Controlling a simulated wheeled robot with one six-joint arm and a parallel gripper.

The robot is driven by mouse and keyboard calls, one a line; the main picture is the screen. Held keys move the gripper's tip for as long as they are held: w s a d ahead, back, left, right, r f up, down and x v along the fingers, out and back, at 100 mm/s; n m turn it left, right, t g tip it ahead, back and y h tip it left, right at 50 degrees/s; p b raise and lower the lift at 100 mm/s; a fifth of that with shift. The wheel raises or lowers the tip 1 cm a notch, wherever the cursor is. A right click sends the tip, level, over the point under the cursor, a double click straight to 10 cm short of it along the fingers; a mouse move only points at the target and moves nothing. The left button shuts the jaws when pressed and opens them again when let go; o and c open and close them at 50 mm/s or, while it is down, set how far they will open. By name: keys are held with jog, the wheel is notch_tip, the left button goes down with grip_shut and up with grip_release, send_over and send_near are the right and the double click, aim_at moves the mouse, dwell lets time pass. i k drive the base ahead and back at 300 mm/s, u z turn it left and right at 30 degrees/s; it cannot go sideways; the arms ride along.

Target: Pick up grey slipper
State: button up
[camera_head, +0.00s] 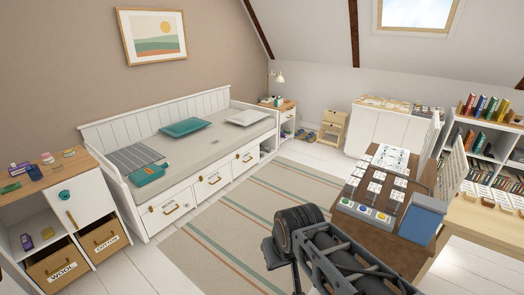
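A small pair of footwear (304,136) lies on the floor by the back wall, between the bedside cabinet and a small wooden drawer unit. It looks bluish and brown, and is too small to tell whether either piece is a grey slipper. No slipper shows clearly elsewhere. My dark arm rises from the lower right, with a dark end part (277,254) over the striped rug. It is far from the footwear. I cannot make out fingertips or anything held.
A striped rug (230,222) covers the middle floor, which is clear. A white daybed (150,206) with drawers stands left, a wooden desk (405,252) with cards right. The bedside cabinet (287,127) and wooden drawer unit (332,129) flank the footwear.

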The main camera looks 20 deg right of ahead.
aim_at(263, 148)
jog(key=z, duration=0.4)
jog(key=i, duration=4.15)
jog(key=z, duration=1.75)
jog(key=i, duration=2.7)
jog(key=u, duration=2.75)
